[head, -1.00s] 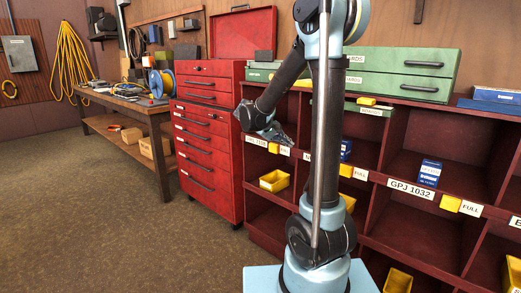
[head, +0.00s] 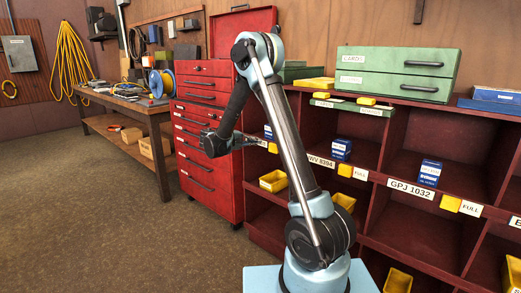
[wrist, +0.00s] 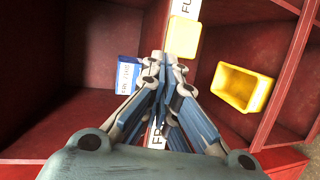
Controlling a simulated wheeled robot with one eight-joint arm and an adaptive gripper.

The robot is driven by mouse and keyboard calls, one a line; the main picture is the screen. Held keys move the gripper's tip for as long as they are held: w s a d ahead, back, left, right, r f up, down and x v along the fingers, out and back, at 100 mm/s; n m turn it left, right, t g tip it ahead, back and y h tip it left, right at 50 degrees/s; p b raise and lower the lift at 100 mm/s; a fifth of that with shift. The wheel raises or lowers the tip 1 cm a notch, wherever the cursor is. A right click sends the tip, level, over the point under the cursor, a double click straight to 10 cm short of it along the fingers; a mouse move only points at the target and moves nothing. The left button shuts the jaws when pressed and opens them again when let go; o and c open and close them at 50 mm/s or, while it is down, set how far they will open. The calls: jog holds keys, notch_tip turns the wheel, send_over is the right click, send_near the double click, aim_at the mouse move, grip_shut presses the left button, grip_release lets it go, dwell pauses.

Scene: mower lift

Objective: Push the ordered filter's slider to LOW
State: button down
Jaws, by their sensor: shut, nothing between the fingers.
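My gripper (head: 262,143) is shut and empty in front of the left part of the shelf's front rail. In the wrist view its closed fingertips (wrist: 166,68) lie at the near edge of a yellow slider (wrist: 183,37); I cannot tell whether they touch. A FULL label (wrist: 187,8) lies just beyond that slider, and another label is partly hidden under the fingers. In the head view this slider (head: 272,147) shows just past the fingertips. Other yellow sliders sit by WV 8394 (head: 345,170) and by GPJ 1032 (head: 450,204), both beside FULL labels. Which filter is ordered is not shown.
A blue box (wrist: 127,73) stands in the compartment left of the fingers. A yellow bin (wrist: 220,88) sits on the right in the wrist view. The red shelf (head: 430,235) has dividers between compartments. A red tool cabinet (head: 215,185) stands close left of it.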

jog(key=w+a+f+t+h, duration=0.1)
jog(key=w+a+f+h, duration=0.1)
jog(key=a+f, duration=0.3)
jog(key=a, duration=0.3)
jog(key=shift+w+a+t, duration=0.15)
jog(key=shift+w+t, duration=0.1)
jog(key=shift+t, duration=0.15)
jog(key=x, duration=0.3)
jog(key=s+x, duration=0.1)
jog(key=x, duration=0.3)
jog(key=s+d+x, duration=0.1)
jog(key=x, duration=0.2)
jog(key=shift+w+d+r, duration=0.1)
jog(key=shift+w+d, duration=0.05)
jog(key=shift+d, duration=0.15)
jog(key=shift+s+d, duration=0.6)
